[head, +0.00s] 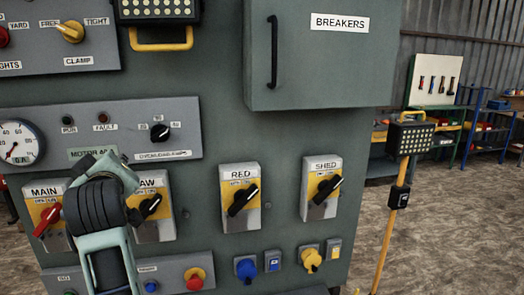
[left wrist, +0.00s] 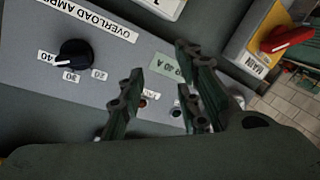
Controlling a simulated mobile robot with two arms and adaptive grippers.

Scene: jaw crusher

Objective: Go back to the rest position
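My left gripper (left wrist: 160,80) shows in the left wrist view with its dark green fingers apart and nothing seen between them. In the head view my left arm rises from the lower left, in front of the panel, and covers part of the MAIN switch (head: 43,216) and the JAW switch (head: 155,222). The fingers are mostly hidden there behind my own wrist. Whether they touch the panel cannot be told. My right gripper is not in view.
The green cabinet (head: 215,78) stands close in front, with RED (head: 240,215) and SHED (head: 321,200) switches, the BREAKERS box (head: 322,60) and an overload knob (left wrist: 75,54) projecting. A yellow lamp post (head: 391,235) stands at right. Open floor (head: 465,225) lies beyond it.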

